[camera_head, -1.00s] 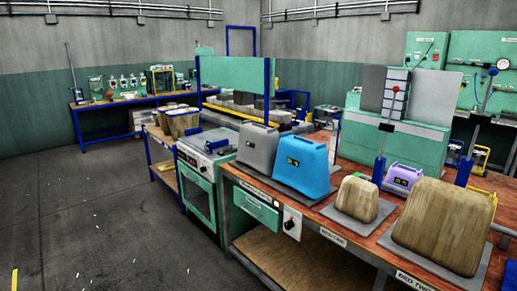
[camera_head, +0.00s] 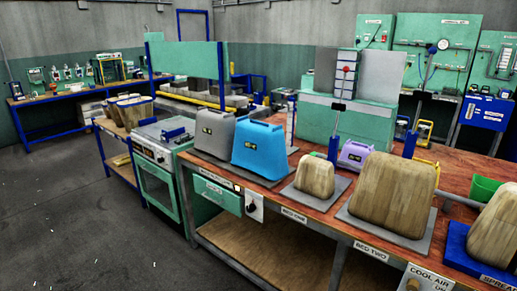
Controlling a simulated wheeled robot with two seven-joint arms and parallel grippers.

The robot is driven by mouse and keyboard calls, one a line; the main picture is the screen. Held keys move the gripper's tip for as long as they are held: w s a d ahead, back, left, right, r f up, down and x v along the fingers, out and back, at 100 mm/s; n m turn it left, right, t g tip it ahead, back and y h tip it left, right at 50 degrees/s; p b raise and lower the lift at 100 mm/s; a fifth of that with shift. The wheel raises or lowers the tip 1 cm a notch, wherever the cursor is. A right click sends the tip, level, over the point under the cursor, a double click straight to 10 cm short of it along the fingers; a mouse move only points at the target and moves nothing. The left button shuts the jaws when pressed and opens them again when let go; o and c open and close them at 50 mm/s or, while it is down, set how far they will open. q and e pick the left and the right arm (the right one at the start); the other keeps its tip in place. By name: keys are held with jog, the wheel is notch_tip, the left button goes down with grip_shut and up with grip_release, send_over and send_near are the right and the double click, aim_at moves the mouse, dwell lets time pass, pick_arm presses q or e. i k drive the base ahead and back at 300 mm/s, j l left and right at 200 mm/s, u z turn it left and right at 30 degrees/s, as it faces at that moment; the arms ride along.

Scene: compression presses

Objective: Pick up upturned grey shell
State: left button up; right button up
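A grey shell (camera_head: 213,132) stands with its narrow, handled end up at the left end of the wooden-topped bench (camera_head: 289,198). It has a small dark label on its front. A blue shell (camera_head: 259,150) of like form stands close on its right and overlaps its edge in this view. Neither of my grippers is in view, and nothing holds the grey shell.
Wooden forms stand on grey plates marked bed one (camera_head: 314,178) and bed two (camera_head: 392,197). A third form (camera_head: 495,229) sits on a blue base at right. A purple shell (camera_head: 355,154) stands behind. A green oven (camera_head: 162,185) adjoins the bench. Floor at left is clear.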

aim_at(214, 131)
jog(key=z, duration=1.85)
jog(key=u, duration=2)
jog(key=i+j, duration=0.15)
jog(key=i, duration=0.3)
jog(key=i+j, duration=0.2)
jog(key=i, duration=0.25)
jog(key=i+j, duration=0.15)
jog(key=i, duration=0.3)
jog(key=i+j+u, duration=0.1)
jog(key=i, duration=0.35)
jog(key=j, duration=0.1)
